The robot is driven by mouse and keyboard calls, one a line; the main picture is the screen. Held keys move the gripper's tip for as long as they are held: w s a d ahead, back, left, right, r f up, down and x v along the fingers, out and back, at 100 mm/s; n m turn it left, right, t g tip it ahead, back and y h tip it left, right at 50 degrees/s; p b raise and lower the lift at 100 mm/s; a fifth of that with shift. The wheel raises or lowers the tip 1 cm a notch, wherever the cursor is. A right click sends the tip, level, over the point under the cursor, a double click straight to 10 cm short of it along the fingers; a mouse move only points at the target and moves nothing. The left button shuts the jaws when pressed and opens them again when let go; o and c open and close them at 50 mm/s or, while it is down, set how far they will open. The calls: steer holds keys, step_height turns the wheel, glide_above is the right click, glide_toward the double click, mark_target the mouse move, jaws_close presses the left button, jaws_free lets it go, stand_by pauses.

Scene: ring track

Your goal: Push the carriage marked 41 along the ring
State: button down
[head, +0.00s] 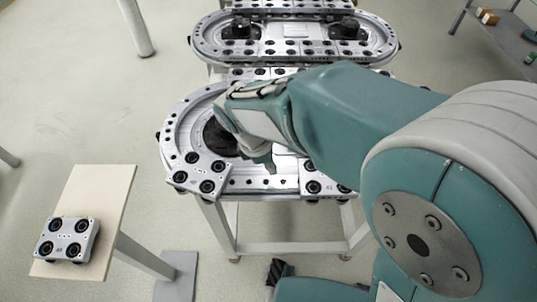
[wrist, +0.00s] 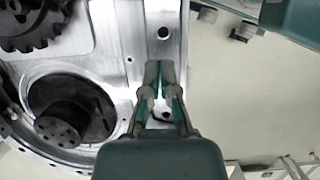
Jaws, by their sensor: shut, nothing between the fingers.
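The ring track (head: 262,182) is a silver oval on a white frame, seen in the middle of the head view. A silver carriage with black rollers, seemingly marked 41 (head: 329,184), sits on its near straight side, partly hidden by my arm. My gripper (head: 268,165) is shut and empty. It points down over the near straight, left of this carriage and apart from it. In the wrist view my closed fingers (wrist: 157,76) are over the flat metal rail (wrist: 165,15), and no carriage shows there.
Another carriage (head: 199,173) sits at the track's near left bend, left of my gripper. A loose carriage (head: 67,240) lies on a small wooden stand (head: 105,185). A second ring track (head: 295,47) stands behind. A black hub (wrist: 70,120) lies left of my fingers.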

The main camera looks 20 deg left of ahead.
mark_target(320, 174)
steer(key=x, duration=0.3)
steer(key=shift+f, duration=0.3)
steer(key=d, duration=0.1)
steer(key=w+d, duration=0.1)
steer(key=d, duration=0.1)
steer(key=shift+w+d+f, duration=0.1)
steer(key=shift+w+d, duration=0.05)
steer(key=shift+d, duration=0.35)
steer(key=d, duration=0.2)
steer(key=w+d, duration=0.1)
steer(key=d, duration=0.1)
steer(key=w+d, duration=0.1)
steer(key=d, duration=0.1)
steer(key=shift+d, duration=0.2)
steer(key=shift+a, duration=0.2)
